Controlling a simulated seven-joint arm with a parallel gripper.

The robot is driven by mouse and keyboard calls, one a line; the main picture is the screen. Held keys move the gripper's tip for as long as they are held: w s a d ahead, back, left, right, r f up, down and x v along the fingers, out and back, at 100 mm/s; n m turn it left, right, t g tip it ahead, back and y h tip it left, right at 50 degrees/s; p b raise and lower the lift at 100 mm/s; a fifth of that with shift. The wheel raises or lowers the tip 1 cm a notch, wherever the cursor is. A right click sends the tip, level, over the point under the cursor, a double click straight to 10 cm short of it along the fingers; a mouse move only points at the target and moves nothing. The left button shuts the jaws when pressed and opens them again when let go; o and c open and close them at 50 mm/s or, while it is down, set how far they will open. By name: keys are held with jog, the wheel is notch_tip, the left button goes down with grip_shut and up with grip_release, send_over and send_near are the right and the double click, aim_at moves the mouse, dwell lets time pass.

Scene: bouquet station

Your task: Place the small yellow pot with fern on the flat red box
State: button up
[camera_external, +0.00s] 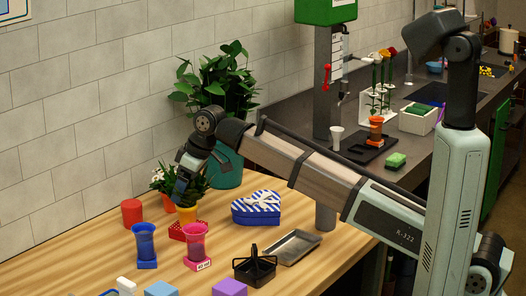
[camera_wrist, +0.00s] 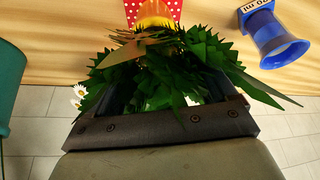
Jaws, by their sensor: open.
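The small yellow pot (camera_external: 187,214) with a leafy green fern shows below my gripper in the external view. In the wrist view the yellow pot (camera_wrist: 154,12) is upside down in the picture, with the fern (camera_wrist: 150,75) spreading toward the camera. The flat red box (camera_external: 177,231) has white dots; it also shows on both sides of the pot in the wrist view (camera_wrist: 132,10). The pot appears to stand on this box, though its base contact is partly hidden. My gripper (camera_external: 183,188) is open, its fingers among the fern leaves, above the pot.
A blue cup (camera_external: 144,240) and a pink cup (camera_external: 195,240) stand in front. A red cylinder (camera_external: 131,212) and a white-flowered plant (camera_external: 163,178) are at left. A heart-shaped striped box (camera_external: 256,209), a black basket (camera_external: 254,267) and a grey tray (camera_external: 293,247) lie to the right.

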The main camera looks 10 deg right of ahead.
jog(key=v, duration=1)
jog(key=shift+d+r, duration=0.15)
jog(key=shift+r, duration=0.2)
